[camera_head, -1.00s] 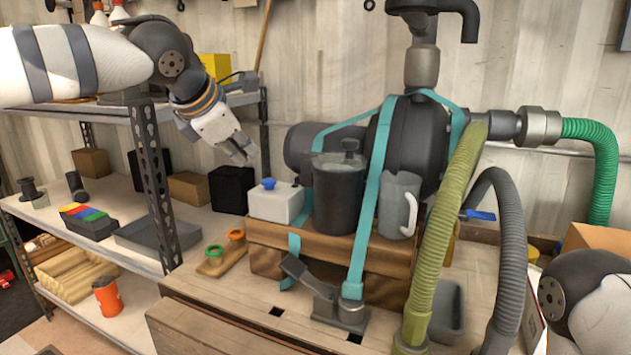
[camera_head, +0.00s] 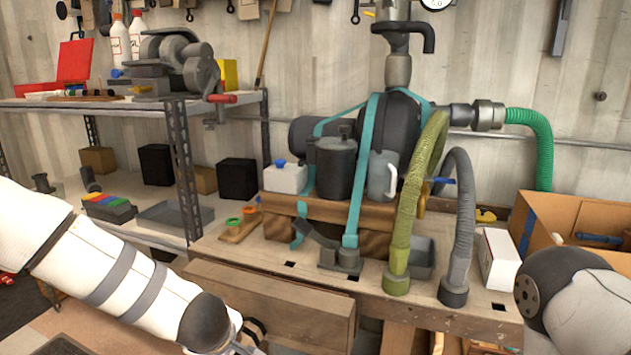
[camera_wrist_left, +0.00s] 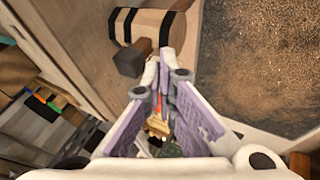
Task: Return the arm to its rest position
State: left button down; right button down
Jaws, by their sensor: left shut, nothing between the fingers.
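My left arm (camera_head: 120,270) comes in from the left in the head view and slopes down to the bottom edge, in front of the bench. Its gripper is out of that frame. In the left wrist view my left gripper (camera_wrist_left: 166,75) has its fingers closed together at the tips, with nothing held between them. A rounded part of my right arm (camera_head: 570,305) shows at the lower right of the head view; the right gripper is not in view.
The wooden bench (camera_head: 270,300) carries a pump with teal straps, a dark canister (camera_head: 335,170) and hoses (camera_head: 415,200). Shelves (camera_head: 150,230) stand at the left. A cardboard box (camera_head: 550,215) stands at the right. A black-banded wooden object (camera_wrist_left: 150,25) lies beyond my left fingertips.

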pick_arm(q)
jog(key=s+a+f+m+g+h, duration=0.15)
jog(key=s+f+m, duration=0.25)
jog(key=s+f, duration=0.5)
jog(key=s+a+f+m+g, duration=0.15)
jog(key=s+f+m, duration=0.35)
jog(key=s, duration=0.8)
jog(key=s+a+m+g, duration=0.2)
jog(key=s+m+g, duration=0.2)
jog(key=s, duration=1.3)
jog(key=shift+s+a+f+g, duration=0.2)
jog(key=shift+s+a+g, duration=0.1)
jog(key=shift+s+g, duration=0.15)
